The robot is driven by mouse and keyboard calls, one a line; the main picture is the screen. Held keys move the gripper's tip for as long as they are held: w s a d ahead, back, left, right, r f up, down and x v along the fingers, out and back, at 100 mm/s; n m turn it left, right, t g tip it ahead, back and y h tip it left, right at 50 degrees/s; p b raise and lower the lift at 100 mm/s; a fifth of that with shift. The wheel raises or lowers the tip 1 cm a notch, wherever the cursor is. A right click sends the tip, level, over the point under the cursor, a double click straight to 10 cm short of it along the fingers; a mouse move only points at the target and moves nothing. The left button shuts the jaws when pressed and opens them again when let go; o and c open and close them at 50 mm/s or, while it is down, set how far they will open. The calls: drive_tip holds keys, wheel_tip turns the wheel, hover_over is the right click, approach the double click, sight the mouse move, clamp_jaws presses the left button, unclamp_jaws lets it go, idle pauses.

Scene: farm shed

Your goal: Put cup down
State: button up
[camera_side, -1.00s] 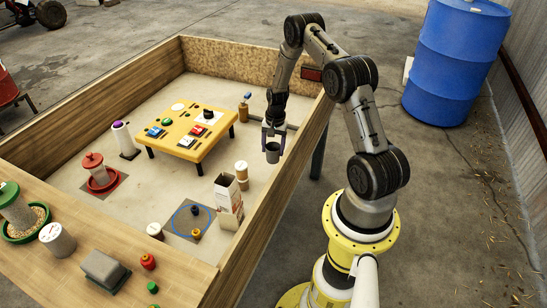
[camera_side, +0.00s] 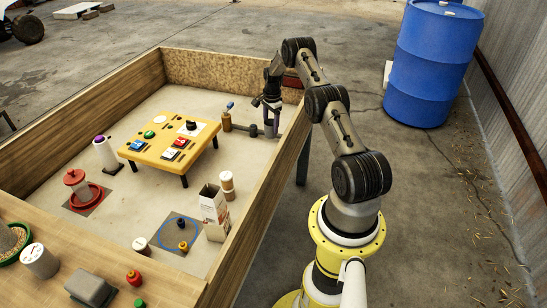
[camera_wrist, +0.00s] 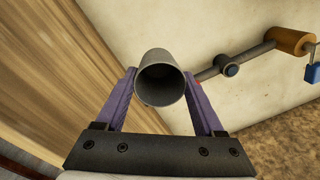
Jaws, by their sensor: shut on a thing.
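The grey cup (camera_wrist: 160,82) sits between the two purple fingers of my gripper (camera_wrist: 160,95) in the wrist view, its open mouth facing the camera. My gripper is shut on it. In the side view my gripper (camera_side: 272,118) is low at the right wall of the pen, near the far right corner; the cup (camera_side: 270,128) is small and partly hidden there. It is beside the end of a grey pipe. I cannot tell whether the cup touches the floor.
The grey pipe (camera_wrist: 232,68) runs from near the cup to a brown cylinder (camera_wrist: 290,41) with a blue handle. The wooden wall (camera_wrist: 60,70) is close on the left in the wrist view. A yellow table (camera_side: 165,155) with buttons stands in the pen, with a carton (camera_side: 213,204) nearer the front.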

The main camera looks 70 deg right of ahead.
sight(274, 135)
drive_tip(key=f, duration=0.3)
drive_tip(key=s+f, duration=0.1)
drive_tip(key=f, duration=0.2)
drive_tip(key=shift+s+d, duration=0.1)
drive_tip(key=shift+d, duration=0.1)
drive_tip(key=shift+f, duration=2.5)
drive_tip(key=shift+f, duration=0.15)
drive_tip(key=o, duration=1.3)
